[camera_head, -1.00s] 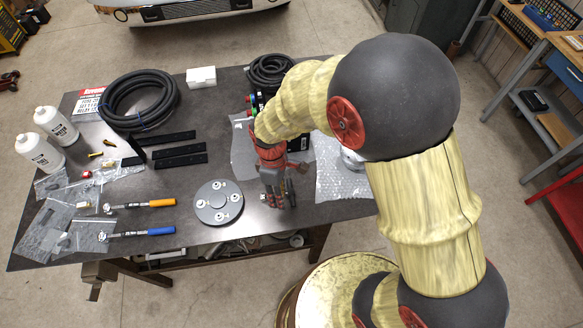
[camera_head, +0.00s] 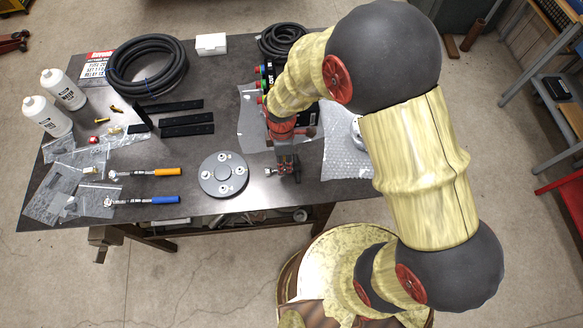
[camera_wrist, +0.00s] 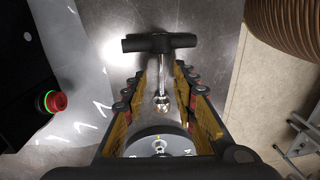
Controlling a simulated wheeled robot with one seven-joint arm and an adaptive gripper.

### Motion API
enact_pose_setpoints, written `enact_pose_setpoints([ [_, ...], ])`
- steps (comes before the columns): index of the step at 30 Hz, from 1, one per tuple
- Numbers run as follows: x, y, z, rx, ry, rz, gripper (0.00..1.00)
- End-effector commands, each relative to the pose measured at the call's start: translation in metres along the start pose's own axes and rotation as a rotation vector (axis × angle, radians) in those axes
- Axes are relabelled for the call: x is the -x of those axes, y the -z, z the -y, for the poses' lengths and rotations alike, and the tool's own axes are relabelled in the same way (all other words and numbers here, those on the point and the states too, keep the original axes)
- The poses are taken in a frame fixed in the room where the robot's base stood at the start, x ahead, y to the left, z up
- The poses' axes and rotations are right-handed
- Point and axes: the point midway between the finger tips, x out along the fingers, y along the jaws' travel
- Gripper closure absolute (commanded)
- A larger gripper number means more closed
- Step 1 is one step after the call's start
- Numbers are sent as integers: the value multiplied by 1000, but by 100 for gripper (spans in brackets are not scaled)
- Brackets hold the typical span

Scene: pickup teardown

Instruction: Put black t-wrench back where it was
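The black t-wrench has a black cross handle (camera_wrist: 160,42) and a bright metal shaft ending in a socket (camera_wrist: 162,102). It seems to lie on the dark table. In the head view its socket end (camera_head: 270,172) shows just left of my gripper, and the rest is mostly hidden. My gripper (camera_head: 286,172) points down over it near the table's front edge. In the wrist view the fingers (camera_wrist: 162,76) are apart, with gaps on both sides of the shaft. The handle lies beyond the fingertips.
A grey round disc with bolts (camera_head: 224,175) lies left of my gripper. A black box with a red button (camera_wrist: 56,101) stands behind it. Bubble wrap (camera_head: 345,165) lies to the right. Orange (camera_head: 166,172) and blue (camera_head: 165,200) handled wrenches lie farther left.

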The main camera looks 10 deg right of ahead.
Motion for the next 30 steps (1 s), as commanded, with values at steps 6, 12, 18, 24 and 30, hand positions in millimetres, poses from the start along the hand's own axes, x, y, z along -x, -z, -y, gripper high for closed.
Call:
enact_pose_setpoints([
  [6,-26,-1,2,0,1,1,72],
  [12,-28,-1,1,-1,0,0,72],
  [18,-28,-1,1,-1,0,0,80],
  [24,-28,-1,1,-1,0,0,91],
  [30,-27,-1,1,-1,0,0,100],
])
